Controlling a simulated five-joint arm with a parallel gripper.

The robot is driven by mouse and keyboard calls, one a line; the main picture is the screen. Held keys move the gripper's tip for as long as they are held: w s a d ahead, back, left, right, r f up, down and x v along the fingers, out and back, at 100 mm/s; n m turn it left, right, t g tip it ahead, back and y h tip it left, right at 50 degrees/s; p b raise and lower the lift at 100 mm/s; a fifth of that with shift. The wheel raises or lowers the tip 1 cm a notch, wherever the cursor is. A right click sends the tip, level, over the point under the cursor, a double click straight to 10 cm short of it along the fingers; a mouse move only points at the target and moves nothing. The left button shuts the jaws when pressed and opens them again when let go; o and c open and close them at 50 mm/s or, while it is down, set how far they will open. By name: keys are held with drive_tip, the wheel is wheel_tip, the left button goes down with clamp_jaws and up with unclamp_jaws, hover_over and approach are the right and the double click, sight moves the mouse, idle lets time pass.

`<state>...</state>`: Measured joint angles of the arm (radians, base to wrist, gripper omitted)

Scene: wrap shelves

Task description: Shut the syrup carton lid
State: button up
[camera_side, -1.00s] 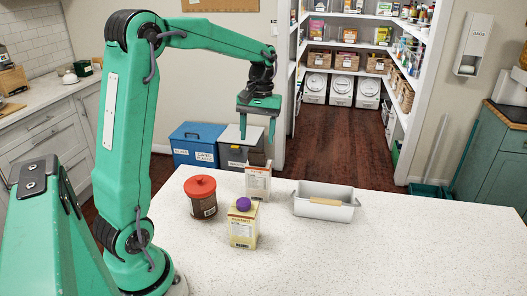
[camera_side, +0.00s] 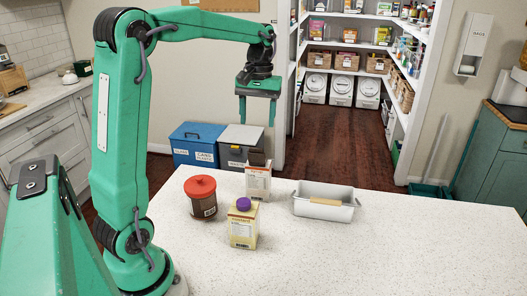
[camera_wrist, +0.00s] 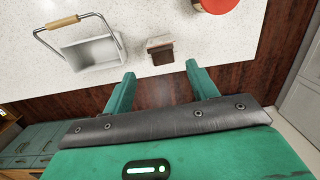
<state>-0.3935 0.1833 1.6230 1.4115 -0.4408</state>
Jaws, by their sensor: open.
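A white carton with orange print (camera_side: 258,184) stands upright near the counter's back edge; I take it for the syrup carton, though its label is too small to read. Its dark brown lid (camera_side: 256,158) stands raised at the top, so it looks open. The carton's brown top also shows in the wrist view (camera_wrist: 160,50), ahead of the fingertips. My gripper (camera_side: 258,122) is open and empty, above the carton with a clear gap. In the wrist view my gripper (camera_wrist: 160,72) has its two fingers spread wide apart.
A red-lidded brown canister (camera_side: 202,200) stands left of the carton. A yellow carton with a purple cap (camera_side: 243,226) stands in front. A white tub with a wooden-grip handle (camera_side: 310,208) is to the right. The counter's right side (camera_side: 430,250) is clear.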

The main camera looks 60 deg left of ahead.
sight(256, 156)
drive_tip(key=shift+s+d+t, duration=0.15)
drive_tip(key=shift+s+t, duration=0.25)
drive_tip(key=shift+f, duration=0.1)
drive_tip(key=shift+f, duration=3.9)
drive_tip(key=c, duration=1)
